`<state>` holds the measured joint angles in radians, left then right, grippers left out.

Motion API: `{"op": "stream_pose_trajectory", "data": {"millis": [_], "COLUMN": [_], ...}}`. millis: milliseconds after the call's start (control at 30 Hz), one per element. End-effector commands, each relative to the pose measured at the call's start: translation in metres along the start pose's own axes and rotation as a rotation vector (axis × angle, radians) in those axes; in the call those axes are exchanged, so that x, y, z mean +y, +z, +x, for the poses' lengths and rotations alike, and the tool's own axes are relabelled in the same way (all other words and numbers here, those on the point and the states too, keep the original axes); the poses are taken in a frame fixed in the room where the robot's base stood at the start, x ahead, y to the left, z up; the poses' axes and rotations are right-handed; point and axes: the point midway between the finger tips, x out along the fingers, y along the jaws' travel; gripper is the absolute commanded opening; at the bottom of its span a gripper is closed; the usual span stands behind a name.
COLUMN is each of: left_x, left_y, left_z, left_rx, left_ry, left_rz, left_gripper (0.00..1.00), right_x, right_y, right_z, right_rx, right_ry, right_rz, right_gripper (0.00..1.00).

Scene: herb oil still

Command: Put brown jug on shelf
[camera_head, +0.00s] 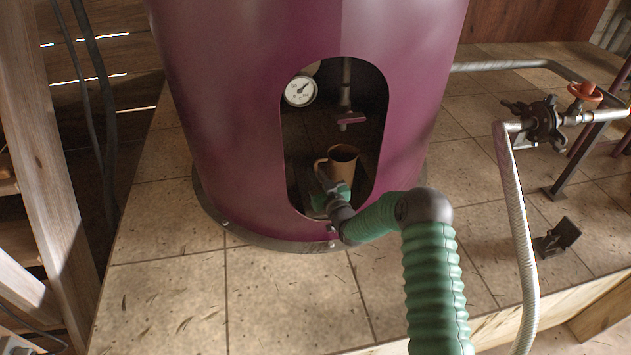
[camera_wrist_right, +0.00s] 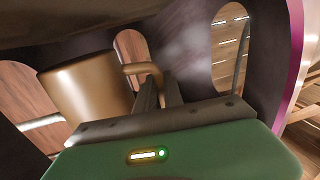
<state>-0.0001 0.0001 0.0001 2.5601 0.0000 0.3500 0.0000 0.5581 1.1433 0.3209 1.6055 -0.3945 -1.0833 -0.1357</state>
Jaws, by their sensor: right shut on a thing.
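The brown jug (camera_head: 343,163) is inside the opening of the large purple still (camera_head: 230,120), under a small tap (camera_head: 350,120). My right gripper (camera_head: 324,176) reaches in through the opening and is shut on the jug's handle, at the jug's left side in the head view. In the right wrist view the jug (camera_wrist_right: 88,88) looks roughly upright, and the gripper fingers (camera_wrist_right: 160,85) close around its handle (camera_wrist_right: 145,70). I cannot tell whether the jug touches the surface under it. No shelf is clearly identifiable. My left gripper is not in view.
A pressure gauge (camera_head: 300,91) hangs at the opening's upper left. A valve (camera_head: 545,120) with a pale hose (camera_head: 517,230) stands at right. The tiled floor (camera_head: 280,300) in front is clear. Wooden beams (camera_head: 40,130) stand at left.

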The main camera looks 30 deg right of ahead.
Motion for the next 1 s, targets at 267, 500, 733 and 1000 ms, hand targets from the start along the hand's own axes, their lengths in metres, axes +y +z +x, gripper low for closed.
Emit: {"op": "stream_pose_trajectory", "data": {"millis": [267,500,733,1000], "left_x": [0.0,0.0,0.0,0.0], "left_y": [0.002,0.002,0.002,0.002], "left_z": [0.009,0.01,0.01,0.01], "left_rx": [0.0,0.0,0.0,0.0], "left_ry": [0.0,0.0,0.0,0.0], "left_rz": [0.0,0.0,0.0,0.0], "left_gripper": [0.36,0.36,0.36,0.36], "right_x": [0.004,0.004,0.003,0.003], "right_y": [0.022,0.037,0.038,0.037], "right_z": [0.019,0.019,0.019,0.018], "right_rx": [-0.002,0.0,-0.001,0.0], "right_ry": [0.0,-0.001,-0.001,-0.001], "right_rz": [0.002,0.0,0.001,0.001], "right_gripper": [0.0,0.0,0.34,0.34]}}
